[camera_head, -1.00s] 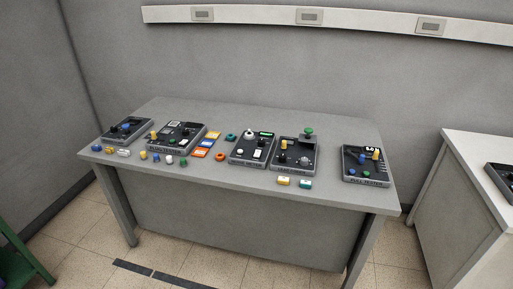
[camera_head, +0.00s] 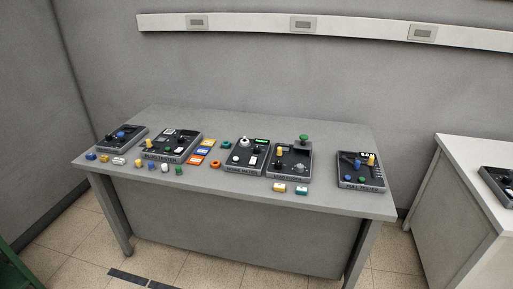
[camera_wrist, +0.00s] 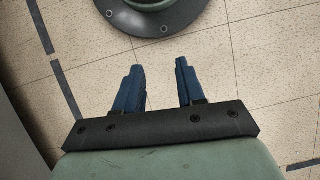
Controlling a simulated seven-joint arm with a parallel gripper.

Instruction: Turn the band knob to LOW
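My gripper (camera_wrist: 161,75) shows in the wrist view with its two blue fingers apart and nothing between them. It is over the tiled floor, away from the bench. In the head view a dark meter box (camera_head: 247,157) stands near the middle of the bench with a white knob (camera_head: 244,141), a black knob (camera_head: 253,149) and a small green display (camera_head: 262,141). Its lettering is too small to read surely. I cannot tell which knob is the band knob or where it points. My gripper is not in the head view.
The grey bench (camera_head: 325,207) also bears a right tester (camera_head: 361,183), a box with a green button (camera_head: 290,173), two left boxes (camera_head: 171,158) (camera_head: 122,149), coloured cards (camera_head: 201,151) and several small parts. A side cabinet (camera_head: 455,185) stands right. Tiled floor (camera_head: 200,262) lies in front.

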